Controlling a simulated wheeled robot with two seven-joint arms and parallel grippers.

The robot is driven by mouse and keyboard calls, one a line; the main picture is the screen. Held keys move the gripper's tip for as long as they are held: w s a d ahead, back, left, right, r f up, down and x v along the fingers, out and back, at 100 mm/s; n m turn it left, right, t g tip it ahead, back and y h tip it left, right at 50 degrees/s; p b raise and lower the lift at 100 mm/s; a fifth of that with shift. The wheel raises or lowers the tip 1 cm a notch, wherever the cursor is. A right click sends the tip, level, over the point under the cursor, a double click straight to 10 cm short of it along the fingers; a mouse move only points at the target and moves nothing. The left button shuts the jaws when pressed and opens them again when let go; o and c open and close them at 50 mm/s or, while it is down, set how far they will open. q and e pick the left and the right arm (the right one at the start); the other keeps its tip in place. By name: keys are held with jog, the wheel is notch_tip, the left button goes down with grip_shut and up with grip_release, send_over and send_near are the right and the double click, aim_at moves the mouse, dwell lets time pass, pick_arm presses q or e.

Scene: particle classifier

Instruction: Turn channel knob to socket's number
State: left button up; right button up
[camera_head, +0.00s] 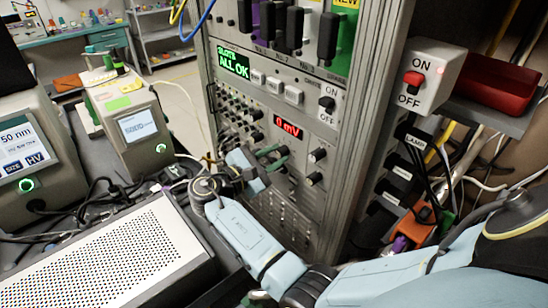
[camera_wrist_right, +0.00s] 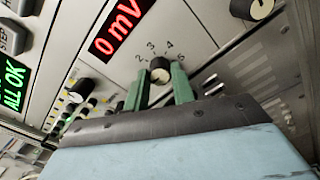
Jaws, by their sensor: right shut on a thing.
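The red display (camera_head: 288,128) reads 0 mV. No socket number is readable. My left gripper is not in view.
Two round knobs (camera_head: 317,155) sit right of the gripper. A green screen (camera_head: 234,65) reads ALL OK. A switch box (camera_head: 423,77) with a red toggle is on the right. A perforated metal case (camera_head: 115,262) and instruments (camera_head: 140,125) fill the left. Loose cables hang at right.

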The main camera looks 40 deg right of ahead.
jog(key=shift+f+m, duration=0.1)
jog(key=shift+m, duration=0.6)
jog(key=o, duration=1)
jog(key=s+a+b, duration=0.1)
jog(key=a+b, duration=0.1)
jog(key=a, duration=1.1)
jog(key=shift+a, duration=0.25)
jog(key=shift+s, duration=0.1)
